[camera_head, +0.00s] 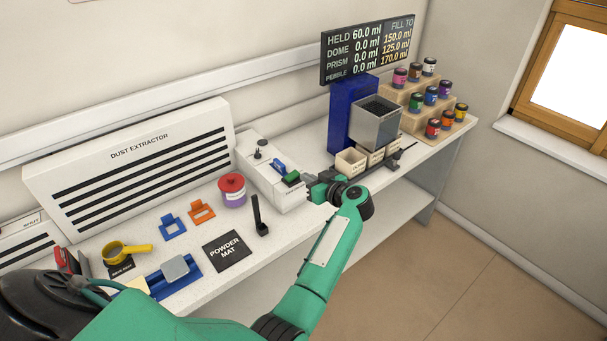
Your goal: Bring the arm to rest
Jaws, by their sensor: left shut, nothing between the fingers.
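My left arm (320,250), green with dark joints, comes in from the lower left and reaches up over the front of the bench. Its left gripper (307,183) is small in view, shut and empty, and points left. I cannot tell whether the fingertips touch the green piece (292,177). My right gripper is not in view.
Right of the gripper are small bins (350,162), a blue stand with a grey hopper (376,122) and stepped jars (432,127). The floor at right is clear.

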